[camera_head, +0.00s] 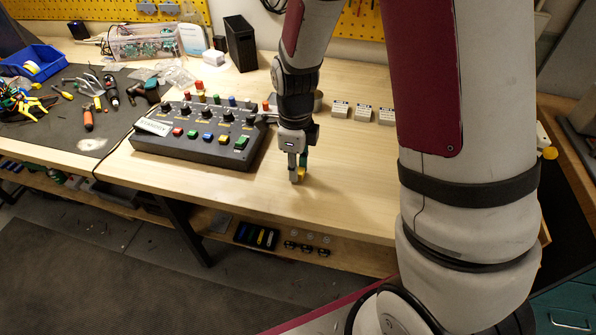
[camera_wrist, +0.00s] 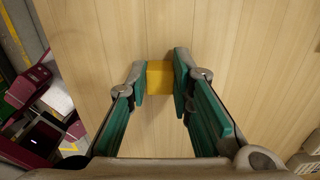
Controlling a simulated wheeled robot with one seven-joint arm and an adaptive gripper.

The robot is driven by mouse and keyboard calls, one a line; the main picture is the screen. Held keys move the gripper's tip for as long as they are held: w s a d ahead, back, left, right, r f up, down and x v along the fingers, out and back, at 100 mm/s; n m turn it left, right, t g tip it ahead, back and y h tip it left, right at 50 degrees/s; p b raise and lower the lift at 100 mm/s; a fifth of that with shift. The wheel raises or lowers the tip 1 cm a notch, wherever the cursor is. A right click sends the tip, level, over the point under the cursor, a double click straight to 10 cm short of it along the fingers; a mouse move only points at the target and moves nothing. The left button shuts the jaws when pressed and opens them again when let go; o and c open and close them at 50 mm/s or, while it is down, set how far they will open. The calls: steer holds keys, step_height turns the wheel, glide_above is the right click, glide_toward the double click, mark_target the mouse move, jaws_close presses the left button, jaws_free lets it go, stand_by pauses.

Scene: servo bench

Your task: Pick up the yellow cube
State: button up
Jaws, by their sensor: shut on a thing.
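The yellow cube (camera_wrist: 160,80) sits between the two finger pads of my gripper (camera_wrist: 159,82) in the wrist view, with a pad at each side of it. In the head view my gripper (camera_head: 297,174) points down over the light wooden bench, right of the control box, and the yellow cube (camera_head: 302,174) shows partly between the fingers. The fingers are shut on the cube. The fingers hide part of it in the head view. I cannot tell whether the cube touches the bench top or hangs just above it.
A black control box (camera_head: 187,153) with coloured buttons and knobs stands left of my gripper. Several small labelled blocks (camera_head: 362,113) stand behind to the right. Tools lie on a dark mat (camera_head: 40,135) at the far left. The bench (camera_head: 346,190) around the gripper's front and right is bare.

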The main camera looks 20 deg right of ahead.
steer(key=shift+r, duration=0.15)
steer(key=shift+r, duration=0.55)
step_height(320, 180, up, 2)
steer(key=shift+w+r, duration=0.1)
steer(key=shift+r, duration=0.05)
steer(key=s+d, duration=0.1)
steer(key=s, duration=0.3)
steer(key=s+d, duration=0.1)
steer(key=s, duration=0.3)
steer(key=s+d+r, duration=0.1)
steer(key=s+d, duration=0.1)
steer(key=s, duration=0.2)
steer(key=shift+s, duration=0.35)
steer(key=shift+s+r+p, duration=0.2)
steer(key=shift+s+p, duration=0.15)
steer(key=shift+p, duration=0.15)
steer(key=s+p, duration=0.1)
steer(key=p, duration=0.2)
steer(key=shift+s+d+r+p, duration=0.15)
steer(key=shift+d+p, duration=0.05)
steer(key=shift+p, duration=0.2)
steer(key=shift+s+d+p, duration=0.2)
steer(key=shift+s+p, duration=0.2)
steer(key=shift+p, duration=0.4)
